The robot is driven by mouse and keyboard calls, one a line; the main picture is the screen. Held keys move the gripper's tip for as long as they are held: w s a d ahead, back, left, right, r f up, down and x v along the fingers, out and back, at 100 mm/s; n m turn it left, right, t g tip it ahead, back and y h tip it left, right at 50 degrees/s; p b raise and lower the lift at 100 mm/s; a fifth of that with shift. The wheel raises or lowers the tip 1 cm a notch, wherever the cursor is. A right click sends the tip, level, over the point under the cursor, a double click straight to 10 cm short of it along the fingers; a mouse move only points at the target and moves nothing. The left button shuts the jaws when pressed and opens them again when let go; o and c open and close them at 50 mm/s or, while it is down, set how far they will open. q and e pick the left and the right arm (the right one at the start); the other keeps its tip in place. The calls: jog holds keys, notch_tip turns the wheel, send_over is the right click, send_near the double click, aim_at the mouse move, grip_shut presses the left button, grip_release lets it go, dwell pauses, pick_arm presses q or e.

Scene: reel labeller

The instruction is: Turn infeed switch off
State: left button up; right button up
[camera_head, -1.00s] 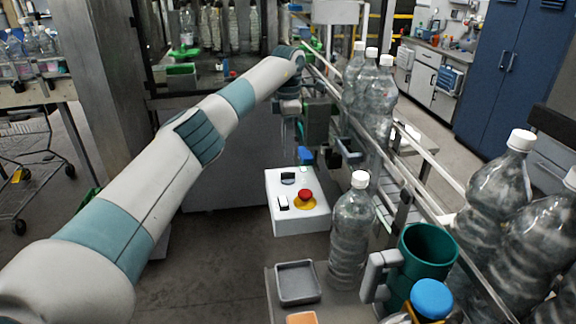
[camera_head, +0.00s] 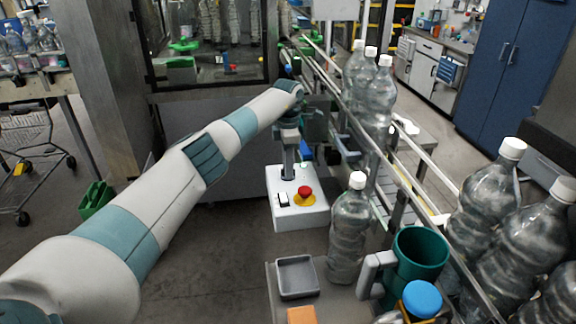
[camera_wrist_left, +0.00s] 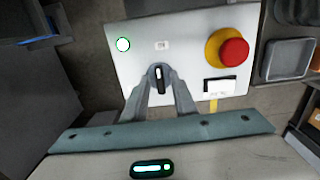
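The white control box (camera_head: 296,217) stands below the conveyor. In the left wrist view its panel (camera_wrist_left: 190,40) carries a black rotary switch (camera_wrist_left: 159,77) with a white mark, roughly upright in that view. My left gripper (camera_head: 289,172) points down at the box. Its fingertips (camera_wrist_left: 160,72) are close together on both sides of the rotary knob and appear to grip it. My right gripper is not in view.
A clear bottle (camera_head: 349,232), a grey tray (camera_head: 297,277) and a teal mug (camera_head: 420,252) stand right of and below the box. The conveyor rail (camera_head: 416,190) with bottles runs along the right. A green crate (camera_head: 96,199) is on the floor at left.

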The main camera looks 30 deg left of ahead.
pick_arm(q)
grip_shut()
jog(key=shift+n+b, duration=0.35)
jog(key=shift+n, duration=0.15)
jog(key=n+b, duration=0.1)
jog(key=n, duration=0.1)
jog(key=shift+n, duration=0.3)
jog(key=n+b, duration=0.2)
jog(key=n, duration=0.2)
jog(key=shift+n, duration=0.3)
jog(key=n+b, duration=0.1)
jog(key=n, duration=0.8)
jog(key=shift+r+n, duration=0.1)
jog(key=shift+n, duration=0.3)
jog(key=shift+o, duration=1.3)
grip_release()
